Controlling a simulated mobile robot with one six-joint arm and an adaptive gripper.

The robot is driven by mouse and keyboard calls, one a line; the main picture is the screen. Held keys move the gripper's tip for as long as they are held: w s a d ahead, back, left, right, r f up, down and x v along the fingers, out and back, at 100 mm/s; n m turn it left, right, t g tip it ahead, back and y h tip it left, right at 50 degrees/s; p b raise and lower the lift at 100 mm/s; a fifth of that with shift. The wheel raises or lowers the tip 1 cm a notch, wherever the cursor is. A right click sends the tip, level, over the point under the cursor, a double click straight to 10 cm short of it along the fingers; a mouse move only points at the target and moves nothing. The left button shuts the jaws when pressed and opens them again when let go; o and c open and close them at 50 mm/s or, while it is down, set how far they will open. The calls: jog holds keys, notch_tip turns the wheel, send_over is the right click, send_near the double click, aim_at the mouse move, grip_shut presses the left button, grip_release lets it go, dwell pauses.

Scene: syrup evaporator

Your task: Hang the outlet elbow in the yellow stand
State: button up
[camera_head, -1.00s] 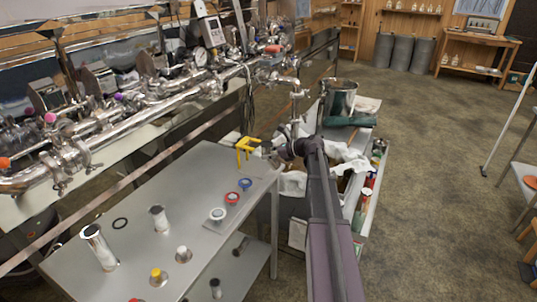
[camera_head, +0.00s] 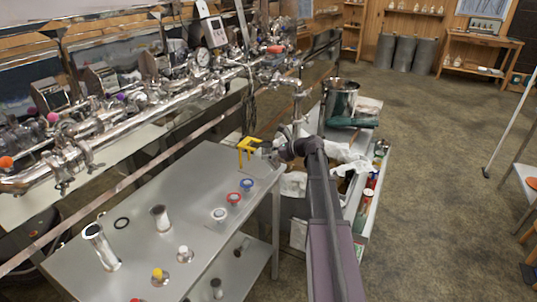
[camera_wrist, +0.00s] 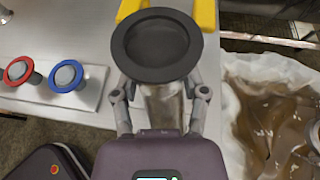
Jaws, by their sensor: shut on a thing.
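The yellow stand (camera_head: 247,147) is a small forked holder at the far right corner of the grey metal table. It also shows in the wrist view as two yellow prongs (camera_wrist: 205,15) at the top. My gripper (camera_wrist: 160,88) is shut on the outlet elbow (camera_wrist: 163,105), a shiny metal piece with a wide dark round flange facing the camera. The flange overlaps the space between the prongs in that view and covers part of the stand. Whether the elbow touches the stand, I cannot tell. In the head view my gripper (camera_head: 276,147) is just right of the stand.
Red-ringed (camera_head: 233,198) and blue-ringed (camera_head: 246,184) caps sit on a pale strip near the stand. Metal tubes (camera_head: 101,247) and a black ring (camera_head: 121,223) are on the table (camera_head: 205,165). A cart with a steel pot (camera_head: 340,97) and crumpled white cloth (camera_head: 345,155) stands to the right.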

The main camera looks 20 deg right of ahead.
jog(key=shift+w+a, duration=0.85)
jog(key=shift+w, duration=0.25)
jog(key=shift+w+a, duration=0.85)
jog(key=shift+w, duration=0.25)
dwell(1.4)
jog(key=shift+f, duration=0.3)
dwell(0.6)
jog(key=o, duration=1.3)
jog(key=shift+r, duration=0.1)
